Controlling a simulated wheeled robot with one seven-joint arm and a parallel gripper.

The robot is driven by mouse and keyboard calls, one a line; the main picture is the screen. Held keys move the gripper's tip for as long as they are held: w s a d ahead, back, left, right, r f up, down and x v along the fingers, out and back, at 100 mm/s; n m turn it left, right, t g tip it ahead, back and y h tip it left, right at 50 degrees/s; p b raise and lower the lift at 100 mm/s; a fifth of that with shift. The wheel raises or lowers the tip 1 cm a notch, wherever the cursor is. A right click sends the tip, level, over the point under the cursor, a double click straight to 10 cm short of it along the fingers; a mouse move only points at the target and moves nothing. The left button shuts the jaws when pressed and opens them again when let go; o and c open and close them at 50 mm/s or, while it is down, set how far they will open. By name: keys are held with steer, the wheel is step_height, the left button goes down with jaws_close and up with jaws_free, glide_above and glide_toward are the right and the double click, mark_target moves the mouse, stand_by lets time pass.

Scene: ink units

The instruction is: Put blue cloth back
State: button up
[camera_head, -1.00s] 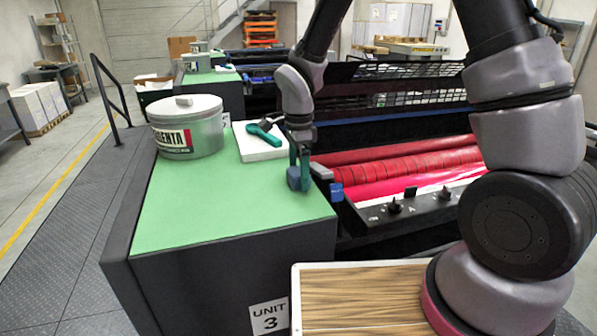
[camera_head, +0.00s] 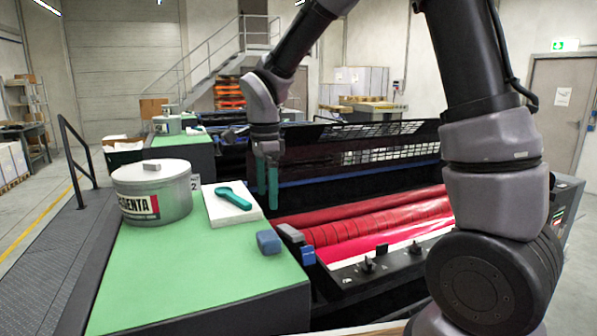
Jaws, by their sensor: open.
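The blue cloth (camera_head: 269,242) is a small folded block. It lies on the green top (camera_head: 190,270) of the press unit, near its right edge. My gripper (camera_head: 267,190) points down with its two teal fingers apart and empty. In the picture it is above the cloth and clear of it, beside the white pad's right edge.
A grey ink can labelled magenta (camera_head: 152,192) stands at the left of the green top. A white pad (camera_head: 231,205) with a teal-handled tool (camera_head: 233,197) lies beside it. Red rollers (camera_head: 370,222) and a small blue block (camera_head: 307,255) are to the right.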

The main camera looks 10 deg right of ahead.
steer(key=s+d+r+n+t+y, duration=0.25)
steer(key=d+r+n, duration=0.25)
steer(key=d+r, duration=0.75)
steer(key=s+d+r+n+t, duration=0.4)
steer(key=s+d+n, duration=0.1)
steer(key=s+d, duration=0.4)
steer(key=shift+s+d+n+t, duration=0.3)
steer(key=shift+s+d+t, duration=0.05)
steer(key=shift+d, duration=0.25)
